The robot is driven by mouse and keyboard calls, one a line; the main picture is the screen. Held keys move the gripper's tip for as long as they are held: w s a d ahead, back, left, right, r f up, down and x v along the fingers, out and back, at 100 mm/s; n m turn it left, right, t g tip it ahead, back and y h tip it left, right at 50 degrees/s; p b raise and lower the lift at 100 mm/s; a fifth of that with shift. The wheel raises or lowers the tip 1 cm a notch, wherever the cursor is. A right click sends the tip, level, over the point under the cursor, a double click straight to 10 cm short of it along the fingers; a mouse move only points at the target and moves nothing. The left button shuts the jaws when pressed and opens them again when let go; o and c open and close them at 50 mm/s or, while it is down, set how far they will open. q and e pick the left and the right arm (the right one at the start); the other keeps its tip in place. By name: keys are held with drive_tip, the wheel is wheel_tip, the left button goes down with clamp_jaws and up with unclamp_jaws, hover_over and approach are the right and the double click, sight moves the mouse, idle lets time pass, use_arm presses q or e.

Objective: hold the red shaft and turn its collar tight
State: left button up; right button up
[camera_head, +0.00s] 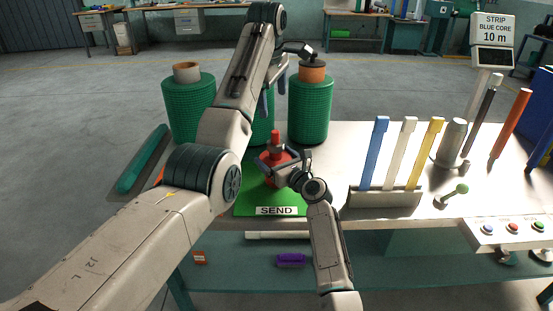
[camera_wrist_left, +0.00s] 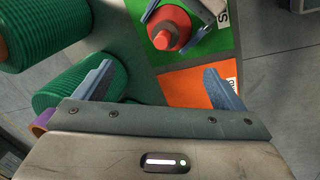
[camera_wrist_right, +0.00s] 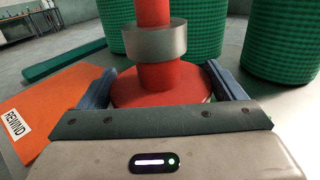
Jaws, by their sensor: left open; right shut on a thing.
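The red shaft (camera_head: 275,138) stands upright on its wide red base on the green SEND mat (camera_head: 243,207). In the right wrist view the shaft (camera_wrist_right: 153,12) carries a grey metal collar (camera_wrist_right: 153,43) above the base (camera_wrist_right: 160,88). My right gripper (camera_head: 278,162) is shut on the red base, one finger on each side, below the collar. My left gripper (camera_head: 272,97) is open and empty, raised behind the shaft near the green rolls. In the left wrist view the red shaft (camera_wrist_left: 163,38) lies beyond and between its open fingers (camera_wrist_left: 158,70).
Green netting rolls (camera_head: 310,108) stand behind the mat. An orange REWIND mat (camera_wrist_right: 50,105) lies beside it, mostly hidden by my left arm in the head view. A rack (camera_head: 385,197) with blue, white and yellow strips and a button box (camera_head: 512,232) occupy the right side.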

drive_tip(key=shift+f, duration=0.1)
use_arm(q)
drive_tip(key=shift+v, duration=0.8)
use_arm(e)
drive_tip(key=o, duration=1)
drive_tip(key=shift+o, duration=0.2)
